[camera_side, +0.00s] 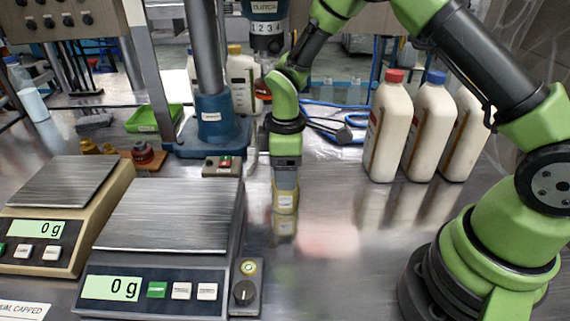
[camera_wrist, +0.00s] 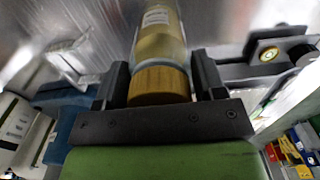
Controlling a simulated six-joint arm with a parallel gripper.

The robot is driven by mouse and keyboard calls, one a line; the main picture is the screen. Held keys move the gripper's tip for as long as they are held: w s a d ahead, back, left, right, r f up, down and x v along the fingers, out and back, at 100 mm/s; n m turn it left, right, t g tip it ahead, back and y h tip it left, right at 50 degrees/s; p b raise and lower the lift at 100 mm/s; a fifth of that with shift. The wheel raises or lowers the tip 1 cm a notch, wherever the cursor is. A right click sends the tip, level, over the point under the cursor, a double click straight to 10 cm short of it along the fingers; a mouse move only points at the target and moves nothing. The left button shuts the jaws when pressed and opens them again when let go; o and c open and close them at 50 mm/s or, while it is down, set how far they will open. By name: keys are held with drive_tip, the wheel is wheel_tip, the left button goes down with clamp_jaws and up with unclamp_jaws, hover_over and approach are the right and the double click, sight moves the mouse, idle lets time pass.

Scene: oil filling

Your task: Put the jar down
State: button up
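The jar (camera_side: 285,198) is small, with amber contents and a pale label. It stands upright under my gripper (camera_side: 285,160) in the side view, its base at or just above the metal table. I cannot tell for certain whether it touches. In the wrist view, the jar (camera_wrist: 162,42) points away from me and its wooden lid (camera_wrist: 160,84) lies between the two dark fingers of my gripper (camera_wrist: 161,82). The fingertips are hard to see in the side view.
Two scales stand left, a grey one (camera_side: 170,215) and a tan one (camera_side: 65,200), both reading 0 g. Several white bottles (camera_side: 390,130) stand right. A blue stand (camera_side: 212,125) is behind. Table right of the jar is clear.

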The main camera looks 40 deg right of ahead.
drive_tip(key=o, duration=0.3)
drive_tip(key=shift+r, duration=2.95)
drive_tip(key=shift+c, duration=0.5)
drive_tip(key=shift+a, duration=0.1)
